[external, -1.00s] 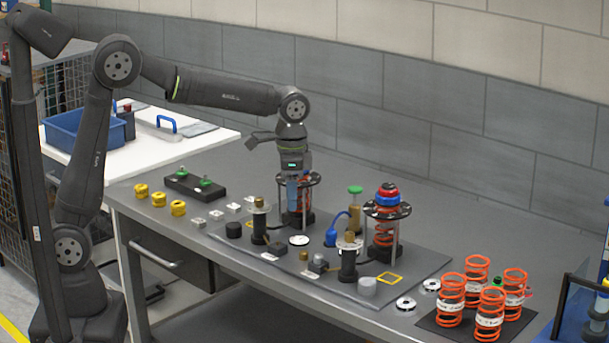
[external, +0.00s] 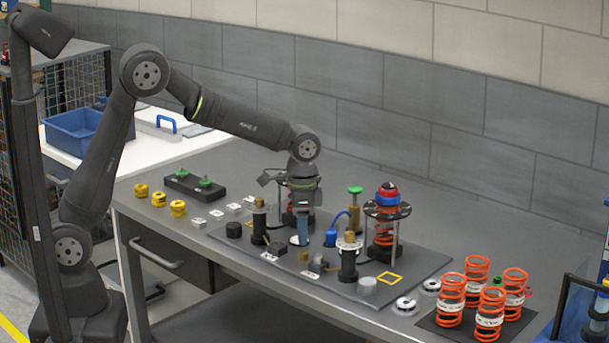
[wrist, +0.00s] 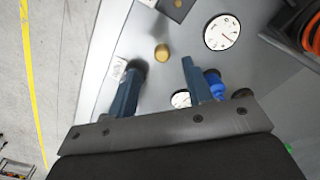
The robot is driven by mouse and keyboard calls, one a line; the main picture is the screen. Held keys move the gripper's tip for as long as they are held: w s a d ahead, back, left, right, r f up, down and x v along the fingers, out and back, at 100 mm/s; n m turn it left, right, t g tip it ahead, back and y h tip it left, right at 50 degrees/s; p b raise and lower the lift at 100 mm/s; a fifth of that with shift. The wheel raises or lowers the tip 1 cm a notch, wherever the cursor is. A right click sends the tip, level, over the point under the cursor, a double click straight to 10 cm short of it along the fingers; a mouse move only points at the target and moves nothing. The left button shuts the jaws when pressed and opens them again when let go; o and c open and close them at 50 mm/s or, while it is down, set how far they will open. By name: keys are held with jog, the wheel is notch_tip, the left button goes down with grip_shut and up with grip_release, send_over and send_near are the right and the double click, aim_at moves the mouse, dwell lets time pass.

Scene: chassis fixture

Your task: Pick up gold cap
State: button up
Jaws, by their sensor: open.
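The small round gold cap (wrist: 162,52) sits on the grey plate in the wrist view, centred just beyond my fingertips. In the external view it is a small brownish piece (external: 304,256) on the plate, right by the fingers. My gripper (wrist: 161,68) is open, its two blue fingers spread to either side of the cap's line, with nothing between them. In the external view my gripper (external: 300,242) points down, low over the plate beside the cap. I cannot tell the exact height of the fingertips above the plate.
A black post with a gold top (external: 349,256) stands right of the gripper and another (external: 258,222) left of it. A spring fixture (external: 385,222) stands at the back right. White dials (wrist: 222,32) and a black block (wrist: 176,6) lie close to the cap.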

aim_at(304, 251)
jog(key=f, duration=0.5)
jog(key=shift+w+d+f, duration=0.1)
jog(key=shift+d, duration=0.1)
jog(key=shift+c, duration=0.5)
grip_shut()
